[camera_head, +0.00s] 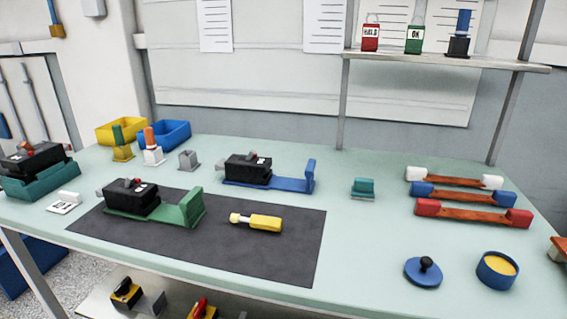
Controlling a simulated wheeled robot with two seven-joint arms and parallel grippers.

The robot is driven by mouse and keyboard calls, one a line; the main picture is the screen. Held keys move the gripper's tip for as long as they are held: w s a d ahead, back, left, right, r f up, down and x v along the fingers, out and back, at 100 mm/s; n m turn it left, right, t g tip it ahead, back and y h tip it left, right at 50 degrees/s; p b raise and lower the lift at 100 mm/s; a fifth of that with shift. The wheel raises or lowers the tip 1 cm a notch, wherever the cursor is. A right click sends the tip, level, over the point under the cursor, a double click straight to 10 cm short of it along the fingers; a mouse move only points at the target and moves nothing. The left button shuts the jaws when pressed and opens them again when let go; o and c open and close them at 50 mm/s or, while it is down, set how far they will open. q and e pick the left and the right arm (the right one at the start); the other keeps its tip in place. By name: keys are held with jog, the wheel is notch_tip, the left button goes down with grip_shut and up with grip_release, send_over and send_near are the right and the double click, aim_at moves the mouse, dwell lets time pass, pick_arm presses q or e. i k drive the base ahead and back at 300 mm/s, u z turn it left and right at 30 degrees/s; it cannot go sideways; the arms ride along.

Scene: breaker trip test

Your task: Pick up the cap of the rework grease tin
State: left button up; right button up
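A round blue tin (496,271) with yellow grease showing inside stands open at the right front of the table. A flat blue disc-shaped cap (423,274) with a black knob on top lies on the table just left of the tin, apart from it. Neither of my grippers shows in the head view.
Red, blue and white-ended bars (473,214) lie behind the tin and cap. A dark mat (262,257) holds a breaker in a green holder (183,212) and a yellow-handled tool (265,223). A shelf (445,62) stands at the back right. The table around the cap is clear.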

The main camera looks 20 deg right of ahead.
aim_at(423, 271)
jog(key=z, duration=2)
